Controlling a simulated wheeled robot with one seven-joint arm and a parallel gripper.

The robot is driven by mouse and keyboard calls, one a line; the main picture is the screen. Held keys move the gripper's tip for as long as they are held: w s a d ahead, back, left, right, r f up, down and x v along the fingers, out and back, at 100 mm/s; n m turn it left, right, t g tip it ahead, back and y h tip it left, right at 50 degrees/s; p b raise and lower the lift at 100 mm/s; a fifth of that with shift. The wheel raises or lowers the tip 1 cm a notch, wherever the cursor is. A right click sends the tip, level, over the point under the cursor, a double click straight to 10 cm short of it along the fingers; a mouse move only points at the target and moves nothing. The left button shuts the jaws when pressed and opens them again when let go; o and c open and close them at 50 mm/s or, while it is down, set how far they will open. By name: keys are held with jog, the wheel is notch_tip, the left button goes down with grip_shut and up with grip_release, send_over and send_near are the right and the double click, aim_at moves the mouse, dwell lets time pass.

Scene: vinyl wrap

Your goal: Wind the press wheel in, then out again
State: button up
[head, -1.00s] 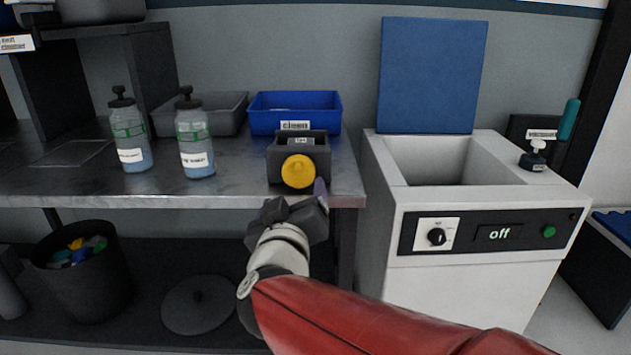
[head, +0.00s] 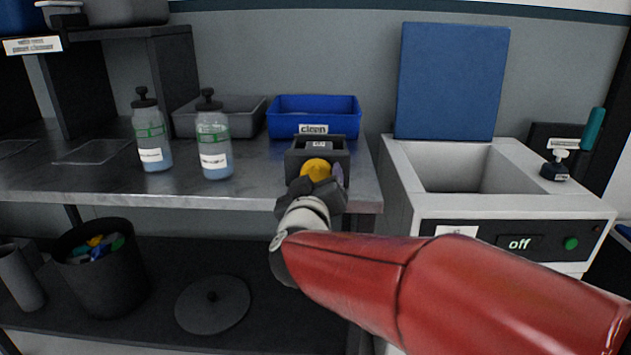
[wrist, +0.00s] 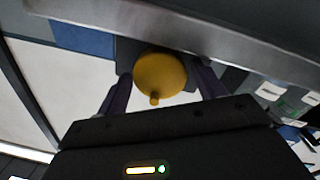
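The yellow press wheel (head: 316,169) sits on the front of a small dark press box (head: 318,152) at the front right of the metal bench. In the head view my gripper (head: 318,180) is right in front of the wheel and hides its lower part. In the wrist view the yellow wheel (wrist: 160,75) shows as a round disc with a small knob at its rim. My gripper's two fingers (wrist: 158,88) stand apart, one on each side of the wheel. I see gaps between the fingers and the wheel's rim.
A blue bin marked clean (head: 315,115) and a grey bin (head: 218,117) stand behind. Two bottles (head: 214,145) stand left on the bench (head: 100,185). A white washer (head: 400,195) reading off, with a raised blue lid (head: 452,80), is close on the right.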

jog(key=c, duration=0.7)
jog(key=m+b, duration=0.1)
jog(key=m, duration=0.5)
jog(key=shift+m+b, duration=0.4)
jog(key=m+b, duration=0.1)
jog(key=m, duration=0.4)
jog(key=shift+g+y+b, duration=0.3)
jog(key=shift+b, duration=0.1)
jog(key=o, duration=1)
